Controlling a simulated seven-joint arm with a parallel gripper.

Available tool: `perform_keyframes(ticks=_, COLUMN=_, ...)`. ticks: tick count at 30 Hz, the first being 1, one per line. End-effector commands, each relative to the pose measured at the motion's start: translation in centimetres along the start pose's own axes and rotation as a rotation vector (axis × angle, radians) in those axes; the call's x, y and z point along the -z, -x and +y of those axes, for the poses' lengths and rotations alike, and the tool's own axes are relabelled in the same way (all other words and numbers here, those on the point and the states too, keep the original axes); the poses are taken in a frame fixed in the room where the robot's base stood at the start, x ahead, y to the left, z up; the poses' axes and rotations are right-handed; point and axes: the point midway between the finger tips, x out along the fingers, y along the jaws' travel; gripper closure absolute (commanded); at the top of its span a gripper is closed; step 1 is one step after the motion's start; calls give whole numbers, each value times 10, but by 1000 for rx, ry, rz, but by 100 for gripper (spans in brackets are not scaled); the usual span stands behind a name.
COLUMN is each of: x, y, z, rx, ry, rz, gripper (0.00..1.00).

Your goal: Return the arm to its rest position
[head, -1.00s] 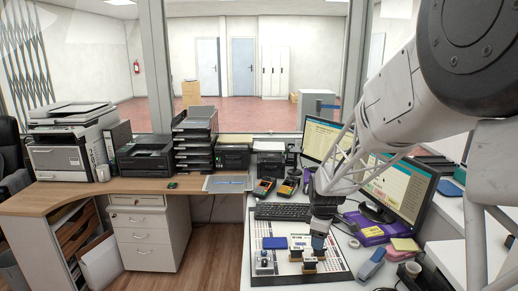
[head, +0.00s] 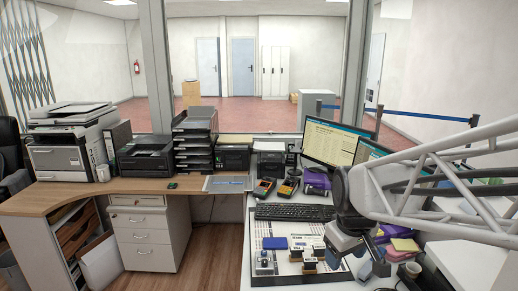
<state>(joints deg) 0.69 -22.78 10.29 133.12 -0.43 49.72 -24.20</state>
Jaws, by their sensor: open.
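My arm (head: 425,190) reaches in from the right edge, its lattice link crossing in front of the right monitor. My gripper (head: 346,249) hangs at its end, over the right part of the counter. It is open, and I see nothing held in it. It is just right of the white board (head: 284,270) that bears several stamps (head: 311,258) and a blue pad (head: 275,243). The gap between its fingers is too small to make out.
A keyboard (head: 294,212) lies behind the board. The left monitor (head: 330,143) stands beyond it. Printers (head: 146,155) and a paper tray stack (head: 195,140) stand on the wooden desk (head: 90,199), left.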

Motion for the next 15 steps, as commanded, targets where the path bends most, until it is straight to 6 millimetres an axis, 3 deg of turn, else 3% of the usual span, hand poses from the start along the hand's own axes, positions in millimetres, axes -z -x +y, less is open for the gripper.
perform_keyframes(ticks=6, x=-45, y=21, z=-21, rx=-10, ry=-154, rz=24, gripper=40)
perform_keyframes(ticks=15, x=-101, y=35, z=-47, rx=-15, ry=-352, rz=53, gripper=40)
